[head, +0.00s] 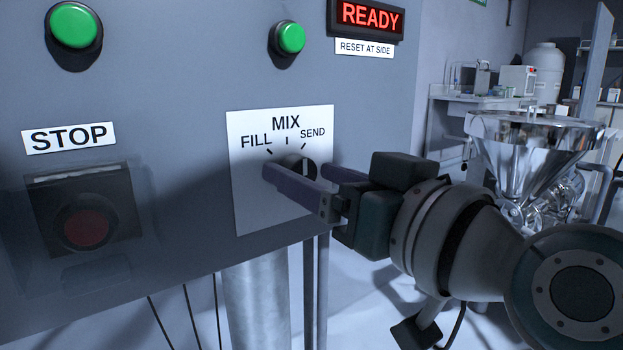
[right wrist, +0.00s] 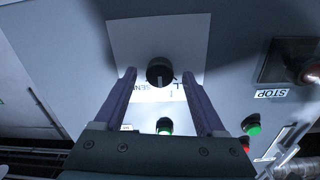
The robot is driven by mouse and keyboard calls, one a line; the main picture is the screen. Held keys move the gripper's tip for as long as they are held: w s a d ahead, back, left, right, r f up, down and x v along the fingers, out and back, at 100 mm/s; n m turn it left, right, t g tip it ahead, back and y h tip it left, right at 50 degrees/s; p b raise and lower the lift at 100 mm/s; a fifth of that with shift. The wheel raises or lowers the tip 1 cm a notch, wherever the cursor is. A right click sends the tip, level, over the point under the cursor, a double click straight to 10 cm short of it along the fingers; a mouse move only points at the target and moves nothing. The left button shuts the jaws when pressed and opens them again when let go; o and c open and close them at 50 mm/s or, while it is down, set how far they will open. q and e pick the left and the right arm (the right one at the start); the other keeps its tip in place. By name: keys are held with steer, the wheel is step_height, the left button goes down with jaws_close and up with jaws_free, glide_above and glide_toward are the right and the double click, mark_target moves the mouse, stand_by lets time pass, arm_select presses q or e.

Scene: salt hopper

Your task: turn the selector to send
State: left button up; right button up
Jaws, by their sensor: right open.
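The selector (head: 300,164) is a round black knob on a white plate (head: 283,213) marked FILL, MIX and SEND. In the head view my right gripper (head: 296,172) reaches in from the right and its fingers partly cover the knob. In the right wrist view the whole knob (right wrist: 159,71) appears between the two spread purple fingertips (right wrist: 159,75), with a gap on each side. My right gripper is open and holds nothing. I cannot tell which mark the knob points to. My left gripper is not in view.
The grey panel holds a STOP label (head: 69,138) above a covered red button (head: 86,228), two green buttons (head: 75,25) (head: 291,38) and a lit READY display (head: 369,17). A shiny metal hopper (head: 530,150) stands behind my right arm.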

jaws_close()
stand_by(0.7)
